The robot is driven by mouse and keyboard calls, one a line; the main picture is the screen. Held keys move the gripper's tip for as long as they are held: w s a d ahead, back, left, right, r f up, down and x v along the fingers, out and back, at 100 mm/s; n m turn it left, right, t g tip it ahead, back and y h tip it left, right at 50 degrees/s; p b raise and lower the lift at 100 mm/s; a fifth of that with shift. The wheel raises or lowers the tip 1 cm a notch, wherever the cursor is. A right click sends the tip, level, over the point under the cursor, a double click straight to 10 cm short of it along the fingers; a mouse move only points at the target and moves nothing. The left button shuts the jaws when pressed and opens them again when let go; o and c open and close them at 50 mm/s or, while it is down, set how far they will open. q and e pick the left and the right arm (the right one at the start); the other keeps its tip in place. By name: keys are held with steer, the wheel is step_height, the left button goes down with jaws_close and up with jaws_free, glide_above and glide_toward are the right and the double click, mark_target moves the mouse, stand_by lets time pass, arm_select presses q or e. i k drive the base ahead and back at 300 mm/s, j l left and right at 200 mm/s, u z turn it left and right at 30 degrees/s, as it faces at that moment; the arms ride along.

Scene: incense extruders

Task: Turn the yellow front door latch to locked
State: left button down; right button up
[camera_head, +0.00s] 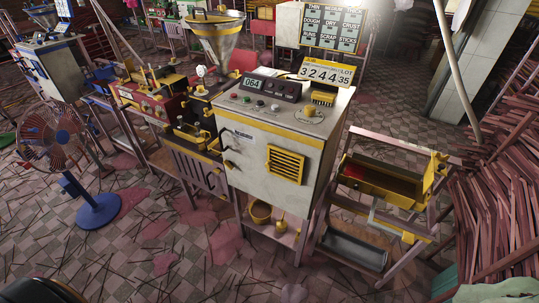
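A pale grey machine cabinet (265,150) stands in the middle of the view on a pinkish stand. Its front door has a dark bar handle (227,140) near the left edge. A small yellow piece, which looks like the front door latch (229,165), sits below the handle. It is too small to tell which way it is turned. A yellow louvred vent (285,165) is on the right of the door. Neither of my grippers shows in this view, and nothing is seen touching the cabinet.
The cabinet top carries a panel of knobs and a display (253,83). A fan (55,140) on a blue base stands at left. A yellow tray frame (385,180) stands close at right, beside piled reddish sticks (510,160). The tiled floor in front has scattered thin sticks.

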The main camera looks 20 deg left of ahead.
mark_target(228, 164)
steer(key=j, duration=0.95)
steer(key=i+j, duration=0.15)
steer(key=j, duration=1.7)
steer(key=i+j, duration=0.15)
steer(key=j, duration=0.75)
